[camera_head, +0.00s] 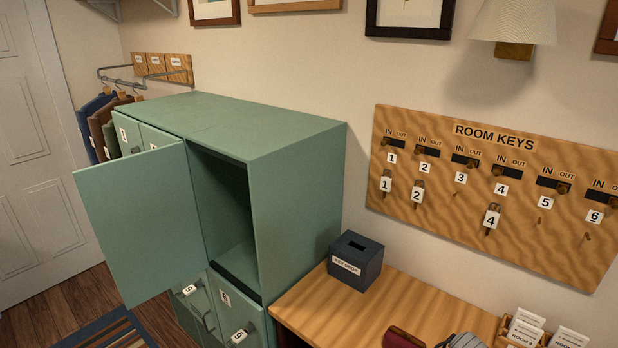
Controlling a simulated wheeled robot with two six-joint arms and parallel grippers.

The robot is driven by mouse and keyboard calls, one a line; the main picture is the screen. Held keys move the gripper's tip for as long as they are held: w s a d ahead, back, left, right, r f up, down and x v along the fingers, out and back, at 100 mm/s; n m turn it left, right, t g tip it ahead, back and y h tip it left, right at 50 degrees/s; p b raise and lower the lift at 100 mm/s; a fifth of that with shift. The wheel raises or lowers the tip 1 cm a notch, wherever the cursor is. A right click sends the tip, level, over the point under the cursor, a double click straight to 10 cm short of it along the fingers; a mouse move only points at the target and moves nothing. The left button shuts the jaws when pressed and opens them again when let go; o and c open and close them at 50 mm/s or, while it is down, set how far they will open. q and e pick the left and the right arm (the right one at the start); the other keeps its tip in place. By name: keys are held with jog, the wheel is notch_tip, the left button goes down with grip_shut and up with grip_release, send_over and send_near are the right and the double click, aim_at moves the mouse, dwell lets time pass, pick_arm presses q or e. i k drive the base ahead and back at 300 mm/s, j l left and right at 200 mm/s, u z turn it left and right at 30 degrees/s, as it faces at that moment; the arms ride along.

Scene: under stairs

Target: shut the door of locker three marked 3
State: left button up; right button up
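A green locker cabinet (270,132) stands against the wall left of centre. The door (140,225) of its upper right compartment stands wide open, swung out to the left, with its plain inner face showing. No number 3 shows on this door; its outer face is turned away. The open compartment (228,215) looks empty and dark inside, though its left part is hidden behind the door.
A wooden desk (370,312) with a dark slotted box (356,261) adjoins the cabinet's right side. The lower locker doors (236,312) carry number tags. A ROOM KEYS board (500,235) hangs at right. A striped rug (110,332) lies on the floor at left.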

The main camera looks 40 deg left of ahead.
aim_at(141, 209)
jog(key=k+j+z, duration=0.15)
jog(key=j+z, duration=0.3)
jog(key=k+j+z, duration=0.2)
jog(key=j+z, duration=0.25)
jog(key=k+j+z, duration=0.25)
jog(key=z, duration=0.2)
jog(key=k+j+z, duration=0.3)
jog(key=z, duration=0.15)
jog(key=k+j+z, duration=0.2)
jog(key=z, duration=0.25)
jog(key=k+z, duration=0.1)
jog(key=k, duration=1.15)
jog(key=k+j+u, duration=0.15)
jog(key=k+u, duration=0.25)
jog(key=k+j+u, duration=0.75)
jog(key=k, duration=0.15)
jog(key=i+j+u, duration=0.2)
jog(key=i+j, duration=0.05)
jog(key=j, duration=0.05)
